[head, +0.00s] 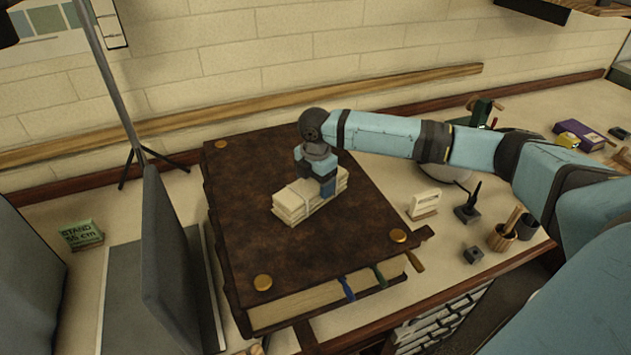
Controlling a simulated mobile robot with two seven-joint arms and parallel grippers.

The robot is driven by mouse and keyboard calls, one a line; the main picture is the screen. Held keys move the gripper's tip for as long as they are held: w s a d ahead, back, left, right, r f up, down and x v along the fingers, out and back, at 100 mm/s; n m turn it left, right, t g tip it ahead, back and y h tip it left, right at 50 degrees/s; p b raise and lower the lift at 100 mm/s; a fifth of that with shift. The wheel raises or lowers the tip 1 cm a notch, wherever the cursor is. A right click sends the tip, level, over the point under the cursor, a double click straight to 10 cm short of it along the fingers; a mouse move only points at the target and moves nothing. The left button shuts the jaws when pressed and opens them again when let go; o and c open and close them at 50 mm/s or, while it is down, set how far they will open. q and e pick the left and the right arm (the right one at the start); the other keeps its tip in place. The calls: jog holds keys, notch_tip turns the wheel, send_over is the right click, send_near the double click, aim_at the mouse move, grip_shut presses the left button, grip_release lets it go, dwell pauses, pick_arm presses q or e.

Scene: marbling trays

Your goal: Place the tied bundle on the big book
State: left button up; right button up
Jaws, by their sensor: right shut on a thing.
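The big book (245,173) lies closed on the table, with a dark brown cover, round brass studs at its corners and ribbon markers at its front edge. The tied bundle (294,203), a stack of cream packets, is over the middle of the cover and appears to rest on it. My right gripper (322,186) is shut on the bundle's right part from above. The fingers and wrist hide part of the bundle, so any small gap under it cannot be told. My left gripper is not in view.
A grey upright panel (165,255) and thin stand pole (108,70) are left of the book. A green box (81,235) sits at far left. A small cream card holder (424,204), dark pen stand (467,210) and brush cup (503,237) stand to the right.

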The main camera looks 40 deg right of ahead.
jog(key=o, duration=1.2)
notch_tip(320, 180, up, 12)
jog(key=shift+r+b, duration=0.1)
jog(key=shift+b, duration=0.45)
